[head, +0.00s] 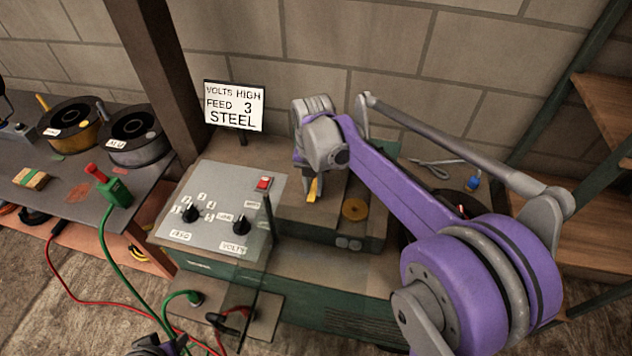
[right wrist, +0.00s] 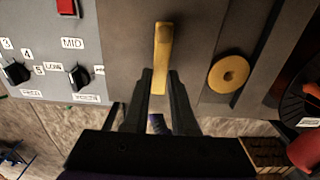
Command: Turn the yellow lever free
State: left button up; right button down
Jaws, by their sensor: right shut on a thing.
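The yellow lever (right wrist: 163,48) is a short flat bar on the dark machine top. In the right wrist view its near end lies between the two black fingers of my right gripper (right wrist: 160,82), which is shut on it. In the head view a small part of the lever (head: 313,189) shows below my right gripper (head: 312,172); the wrist and purple arm cover the rest. A dark, purple-tinged part at the bottom edge of the head view appears to be my left gripper (head: 158,347); its fingers cannot be made out.
A brass round disc (head: 355,209) lies right of the lever. A control panel (head: 220,205) with two black knobs and a red switch (head: 264,184) is to the left. A sign (head: 235,105) reads "VOLTS HIGH FEED 3 STEEL". Wire spools (head: 135,135) stand on the left bench.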

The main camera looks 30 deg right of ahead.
aim_at(314, 191)
jog(key=shift+d, duration=0.1)
dwell(0.5)
jog(key=c, duration=0.7)
grip_release()
notch_tip(314, 191, up, 11)
jog(key=shift+f+p, duration=0.1)
jog(key=shift+p, duration=0.3)
